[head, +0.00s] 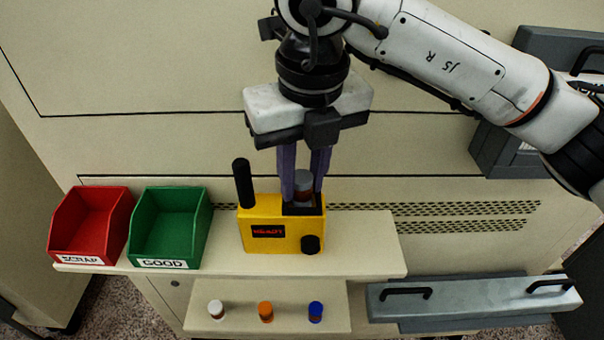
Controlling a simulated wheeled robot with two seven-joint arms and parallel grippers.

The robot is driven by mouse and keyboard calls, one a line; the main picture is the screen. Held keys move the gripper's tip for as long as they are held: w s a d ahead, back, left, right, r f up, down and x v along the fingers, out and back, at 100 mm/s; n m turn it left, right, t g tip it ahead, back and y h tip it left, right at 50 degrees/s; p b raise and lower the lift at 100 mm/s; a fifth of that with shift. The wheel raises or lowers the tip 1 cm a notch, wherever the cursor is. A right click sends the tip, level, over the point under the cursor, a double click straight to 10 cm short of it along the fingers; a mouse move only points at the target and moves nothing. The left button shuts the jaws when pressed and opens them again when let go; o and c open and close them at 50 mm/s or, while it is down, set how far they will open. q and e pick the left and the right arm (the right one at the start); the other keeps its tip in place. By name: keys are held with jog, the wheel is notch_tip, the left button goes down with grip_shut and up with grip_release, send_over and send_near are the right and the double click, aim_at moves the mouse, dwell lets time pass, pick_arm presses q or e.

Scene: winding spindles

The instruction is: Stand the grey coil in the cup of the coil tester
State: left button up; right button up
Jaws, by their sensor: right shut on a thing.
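The yellow coil tester (266,235) stands on the upper shelf, with a black handle at its left, a small red-lettered display and a black knob on its front. The grey coil (303,182) is upright between the purple fingers of my right gripper (304,190), which is shut on it. The coil is at the dark cup opening (303,208) in the right part of the tester's top. The fingers hide part of it, and I cannot tell whether its bottom rests in the cup. My left gripper is not in view.
A red SCRAP bin (91,224) and a green GOOD bin (168,228) stand left of the tester. White (217,311), orange (266,311) and blue (316,311) coils stand on the lower shelf (340,318). The upper shelf (365,245) is clear right of the tester.

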jog(key=o, duration=1.2)
jog(key=shift+c, duration=0.2)
